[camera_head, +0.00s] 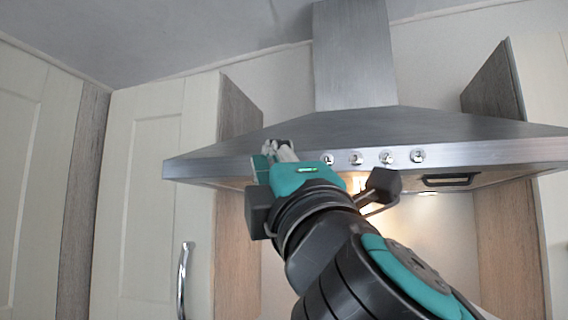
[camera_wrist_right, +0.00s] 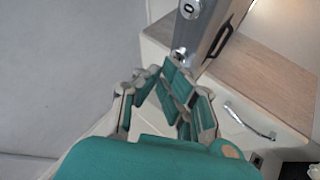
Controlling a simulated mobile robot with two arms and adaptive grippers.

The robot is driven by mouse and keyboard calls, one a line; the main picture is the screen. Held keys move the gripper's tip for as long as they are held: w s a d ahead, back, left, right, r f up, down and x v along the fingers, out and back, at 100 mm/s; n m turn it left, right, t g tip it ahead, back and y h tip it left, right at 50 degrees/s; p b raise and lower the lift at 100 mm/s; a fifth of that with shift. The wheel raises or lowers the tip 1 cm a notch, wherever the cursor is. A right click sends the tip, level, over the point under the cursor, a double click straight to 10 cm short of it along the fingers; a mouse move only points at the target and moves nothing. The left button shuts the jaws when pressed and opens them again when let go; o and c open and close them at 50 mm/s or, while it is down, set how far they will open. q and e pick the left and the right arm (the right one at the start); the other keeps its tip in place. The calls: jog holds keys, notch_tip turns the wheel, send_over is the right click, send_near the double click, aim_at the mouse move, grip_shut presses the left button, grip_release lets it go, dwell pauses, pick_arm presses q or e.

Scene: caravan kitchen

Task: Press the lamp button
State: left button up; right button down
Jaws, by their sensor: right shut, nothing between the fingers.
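A brushed-steel range hood (camera_head: 250,148) hangs on the wall, with several round buttons in a row on its front edge. The leftmost button (camera_head: 329,159) is just right of my right gripper (camera_head: 278,150); the rightmost one (camera_head: 418,156) is clear of my arm. I cannot tell by marking which is the lamp button. My right gripper is shut and empty, in front of the hood's front edge. In the right wrist view, the gripper's fingertips (camera_wrist_right: 172,82) are close to one button (camera_wrist_right: 180,53), with another button (camera_wrist_right: 190,9) beyond. Contact cannot be made out. My left gripper is out of view.
A warm light glows under the hood. Cream cabinet doors (camera_head: 140,200) with a metal handle (camera_head: 185,275) stand at the left, and wooden side panels (camera_head: 505,240) flank the hood. The steel chimney (camera_head: 353,55) rises above it.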

jog(key=shift+s+a, duration=0.15)
jog(key=shift+s, duration=0.05)
jog(key=shift+s, duration=0.15)
jog(key=s+b, duration=0.1)
jog(key=s+a+b, duration=0.1)
jog(key=s, duration=0.1)
jog(key=s+b, duration=0.1)
jog(key=s, duration=0.1)
jog(key=shift+s+a, duration=0.25)
jog(key=shift+a, duration=0.15)
dwell(0.4)
